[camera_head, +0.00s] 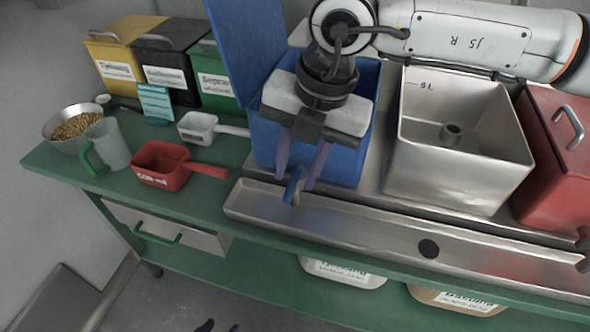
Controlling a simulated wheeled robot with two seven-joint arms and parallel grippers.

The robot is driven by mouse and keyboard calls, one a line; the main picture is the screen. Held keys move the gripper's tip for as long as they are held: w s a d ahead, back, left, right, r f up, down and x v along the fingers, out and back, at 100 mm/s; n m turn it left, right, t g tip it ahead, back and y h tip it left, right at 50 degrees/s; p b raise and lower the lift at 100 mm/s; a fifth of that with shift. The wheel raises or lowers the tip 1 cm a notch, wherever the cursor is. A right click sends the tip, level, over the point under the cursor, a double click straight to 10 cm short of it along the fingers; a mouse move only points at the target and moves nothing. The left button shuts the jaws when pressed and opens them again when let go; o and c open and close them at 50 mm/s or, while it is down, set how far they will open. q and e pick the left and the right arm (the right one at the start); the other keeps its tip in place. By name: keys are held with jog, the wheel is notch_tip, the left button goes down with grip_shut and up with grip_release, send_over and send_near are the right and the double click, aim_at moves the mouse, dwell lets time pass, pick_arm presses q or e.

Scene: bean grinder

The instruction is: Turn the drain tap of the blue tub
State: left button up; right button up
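The blue tub (345,163) stands at the back middle of the green bench, its raised blue lid (247,45) behind on the left. Its blue drain tap (293,187) sticks out low at the front, over a metal trough. My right gripper (298,178) reaches down in front of the tub. Its two purple fingers are apart, with the tap between their tips. The tap looks nearer the left finger; I cannot tell whether they touch. The gripper body hides part of the tub. Only two dark purple tips of my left gripper (219,327) show at the bottom edge, apart and empty.
The metal trough (365,235) runs along the bench front. A square metal hopper (455,165) and a red box (560,150) stand right of the tub. A red scoop (160,165), a white scoop (198,127), a jug (108,145) and a bean bowl (62,137) lie left.

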jog(key=shift+a+f, duration=0.15)
jog(key=shift+f, duration=0.7)
grip_shut()
pick_arm(q)
jog(key=shift+w+r, duration=0.25)
jog(key=shift+w, duration=0.2)
jog(key=shift+s+f, duration=0.1)
